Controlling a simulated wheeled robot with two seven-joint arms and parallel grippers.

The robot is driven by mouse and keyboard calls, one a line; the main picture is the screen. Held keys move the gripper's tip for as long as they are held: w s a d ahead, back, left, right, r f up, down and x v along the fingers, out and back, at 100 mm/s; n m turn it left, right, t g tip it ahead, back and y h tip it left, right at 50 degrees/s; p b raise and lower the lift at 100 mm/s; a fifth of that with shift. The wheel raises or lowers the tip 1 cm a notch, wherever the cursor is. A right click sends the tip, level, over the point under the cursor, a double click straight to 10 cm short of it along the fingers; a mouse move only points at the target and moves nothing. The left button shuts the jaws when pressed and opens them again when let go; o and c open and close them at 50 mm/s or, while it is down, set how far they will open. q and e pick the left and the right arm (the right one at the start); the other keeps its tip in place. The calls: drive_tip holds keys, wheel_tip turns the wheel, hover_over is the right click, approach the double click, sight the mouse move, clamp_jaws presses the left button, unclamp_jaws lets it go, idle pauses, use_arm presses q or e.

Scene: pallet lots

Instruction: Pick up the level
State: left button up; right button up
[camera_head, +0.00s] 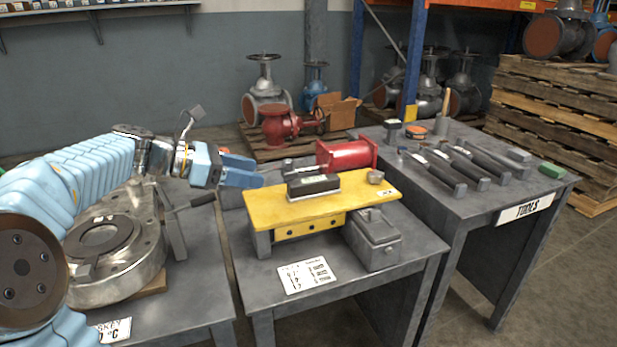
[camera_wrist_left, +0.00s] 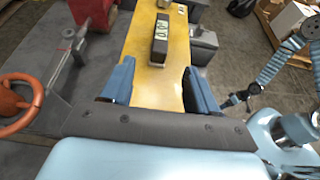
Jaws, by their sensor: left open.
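The level, a dark box with a pale display (camera_head: 313,187), lies on the yellow plate (camera_head: 345,201) of the middle table. In the left wrist view the level (camera_wrist_left: 160,40) sits ahead of my left gripper, lined up between its fingers. My left gripper (camera_head: 240,172) is open and empty, to the left of the level and apart from it. Its two blue fingers (camera_wrist_left: 160,88) also show in the left wrist view, over the near end of the yellow plate. My right arm shows at the right of that view, but its gripper is too small to read.
A red cylinder (camera_head: 346,155) stands just behind the level. A grey box (camera_head: 373,240) is in front of the plate and a small metal block (camera_head: 376,177) at its right end. A round metal flange (camera_head: 112,250) is on the left table; the tools table (camera_head: 480,205) is right.

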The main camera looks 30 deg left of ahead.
sight(303, 182)
use_arm(q)
drive_tip(key=b+x, duration=0.1)
drive_tip(key=x, duration=1.2)
drive_tip(key=shift+w+d+f, duration=0.15)
drive_tip(key=shift+d+f, duration=0.05)
drive_tip(key=shift+d, duration=0.05)
drive_tip(key=shift+c, duration=0.2)
drive_tip(key=c, duration=1)
clamp_jaws()
drive_tip(key=shift+r, duration=0.15)
